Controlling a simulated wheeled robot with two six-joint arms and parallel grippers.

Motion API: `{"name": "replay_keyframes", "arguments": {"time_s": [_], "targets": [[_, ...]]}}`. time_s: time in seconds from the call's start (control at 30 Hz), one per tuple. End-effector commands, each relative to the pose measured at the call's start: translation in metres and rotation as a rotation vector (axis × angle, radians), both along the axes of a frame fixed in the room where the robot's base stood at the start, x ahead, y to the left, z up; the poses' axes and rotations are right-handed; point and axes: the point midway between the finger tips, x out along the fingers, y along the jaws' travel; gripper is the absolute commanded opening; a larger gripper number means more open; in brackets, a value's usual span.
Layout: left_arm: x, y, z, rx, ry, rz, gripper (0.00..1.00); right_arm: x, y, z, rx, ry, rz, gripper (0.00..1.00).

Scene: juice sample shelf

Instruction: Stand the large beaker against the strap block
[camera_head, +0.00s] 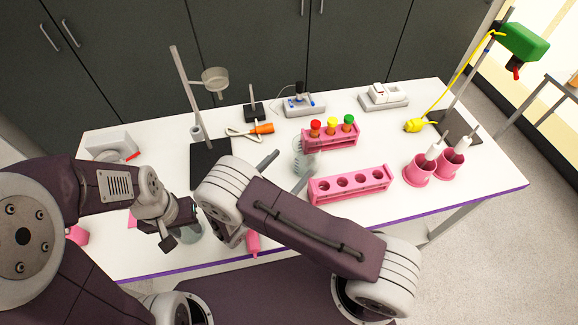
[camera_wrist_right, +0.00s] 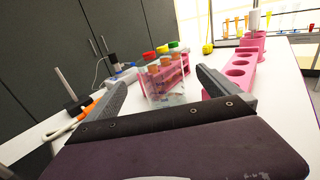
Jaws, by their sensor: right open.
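A clear glass beaker (camera_head: 303,158), which looks like the large beaker, stands upright on the white table in front of the pink rack with coloured caps. It also shows in the right wrist view (camera_wrist_right: 163,98). My right gripper (camera_head: 284,171) is open, with one finger on each side of the beaker; I cannot tell whether either touches it. My left gripper (camera_head: 178,227) is low over the table's front left, beside another piece of clear glassware (camera_head: 192,233); whether it grips this is unclear. I cannot single out the strap block.
The capped-tube rack (camera_head: 331,138) stands just behind the beaker, and an empty pink rack (camera_head: 349,184) lies to its right. Pink cups (camera_head: 418,171) stand further right. A stand with a dark base (camera_head: 210,163) and an orange-handled tool (camera_head: 262,128) are to the left.

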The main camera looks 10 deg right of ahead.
Motion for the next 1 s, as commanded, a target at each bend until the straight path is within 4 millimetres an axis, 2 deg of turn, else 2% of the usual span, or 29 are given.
{"name": "replay_keyframes", "arguments": {"time_s": [0.07,0.13,0.23,0.43,0.6,0.8,1.0], "targets": [[0.0,0.0,0.019,0.0,0.001,0.0,0.36,0.004,-0.005,0.015,0.028,0.023,0.012,1.0],[0.0,0.0,0.047,0.0,0.0,0.0,0.36,0.011,-0.015,0.033,0.092,0.079,0.037,1.0],[0.0,0.0,0.07,0.0,-0.001,0.0,0.36,0.015,-0.026,0.04,0.18,0.16,0.067,1.0],[0.0,0.0,0.071,0.0,0.0,0.0,0.36,0.017,-0.033,0.028,0.228,0.208,0.083,1.0],[0.0,0.0,0.082,0.0,0.0,0.0,0.36,0.035,-0.051,0.022,0.225,0.207,0.08,1.0],[0.0,0.0,0.084,0.0,0.0,0.0,0.36,0.042,-0.057,0.017,0.225,0.206,0.083,1.0],[0.0,0.0,0.107,0.0,0.0,0.0,0.36,0.066,-0.08,0.014,0.225,0.206,0.079,1.0]]}}
